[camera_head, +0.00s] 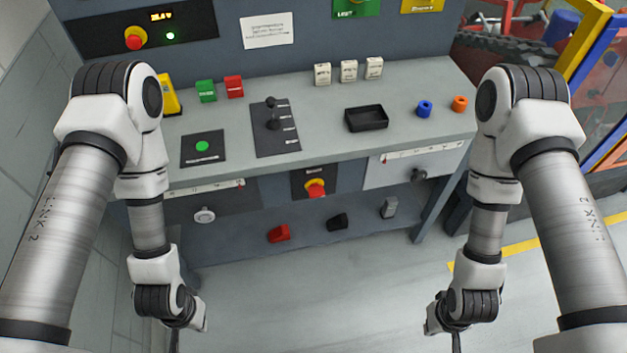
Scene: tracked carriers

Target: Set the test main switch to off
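A red knob on a yellow base (316,188) sits on a dark plate on the bench's front; its label and setting are too small to read. Another red knob on yellow (135,37) is on the back panel beside a lit display (161,15) and a green light (170,36). Which is the test main switch I cannot tell. A black lever (272,113) stands on a labelled dark plate on the bench top. My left gripper (175,342) and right gripper (456,342) hang low in front of the bench, apart from it, mostly cut off by the bottom edge.
The grey bench top (330,150) holds a black tray (367,118), a green button (202,146), coloured blocks, and blue (424,108) and orange (460,103) rings. A lower shelf (357,232) holds red, black and grey pieces. The floor between my arms is clear. A yellow-framed fence stands right.

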